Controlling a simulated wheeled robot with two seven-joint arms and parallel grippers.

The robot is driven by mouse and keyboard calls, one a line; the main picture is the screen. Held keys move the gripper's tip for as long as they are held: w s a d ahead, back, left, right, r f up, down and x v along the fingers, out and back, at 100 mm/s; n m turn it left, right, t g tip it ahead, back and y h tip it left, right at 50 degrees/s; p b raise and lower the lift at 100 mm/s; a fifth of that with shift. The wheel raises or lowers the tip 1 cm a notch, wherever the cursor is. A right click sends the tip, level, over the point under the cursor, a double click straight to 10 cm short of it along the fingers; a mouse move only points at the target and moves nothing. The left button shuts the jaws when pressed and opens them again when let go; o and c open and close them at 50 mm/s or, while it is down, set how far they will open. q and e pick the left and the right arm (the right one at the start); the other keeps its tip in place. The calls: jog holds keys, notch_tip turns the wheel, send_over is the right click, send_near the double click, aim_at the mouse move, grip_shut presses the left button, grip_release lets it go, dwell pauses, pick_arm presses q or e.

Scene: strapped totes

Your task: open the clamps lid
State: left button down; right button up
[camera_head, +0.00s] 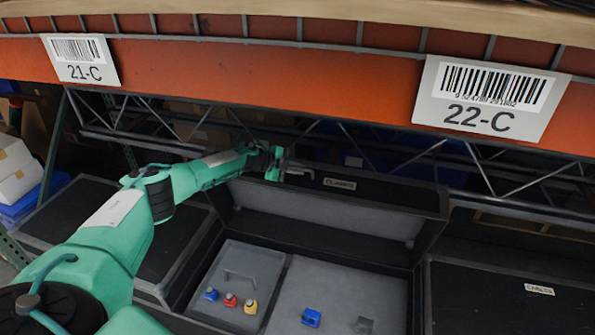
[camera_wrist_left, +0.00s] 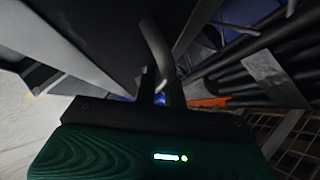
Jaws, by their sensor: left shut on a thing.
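The lid (camera_head: 400,198) with the CLAMPS label (camera_head: 340,184) is raised and tilted up at the back of the middle black tote (camera_head: 418,285). The tote's inside is exposed. My left gripper (camera_head: 282,168) is at the lid's upper edge, left of the label, shut on the lid handle. In the left wrist view a curved grey handle (camera_wrist_left: 156,48) stands just beyond the fingers (camera_wrist_left: 162,92). The exact contact is dark and hard to see. My right gripper is not in view.
In the tote lie blue (camera_head: 211,294), red (camera_head: 230,300) and yellow (camera_head: 250,307) items, and another blue one (camera_head: 311,318). Closed totes stand left (camera_head: 70,225) and right (camera_head: 500,300). An orange shelf beam (camera_head: 300,80) crosses above and in front of a metal truss.

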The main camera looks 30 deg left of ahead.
pick_arm(q)
jog(key=shift+w+f, duration=0.2)
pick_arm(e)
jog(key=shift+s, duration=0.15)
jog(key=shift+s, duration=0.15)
pick_arm(q)
jog(key=c, duration=1.5)
grip_release()
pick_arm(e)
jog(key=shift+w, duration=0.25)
pick_arm(q)
jog(key=shift+s+a, duration=0.1)
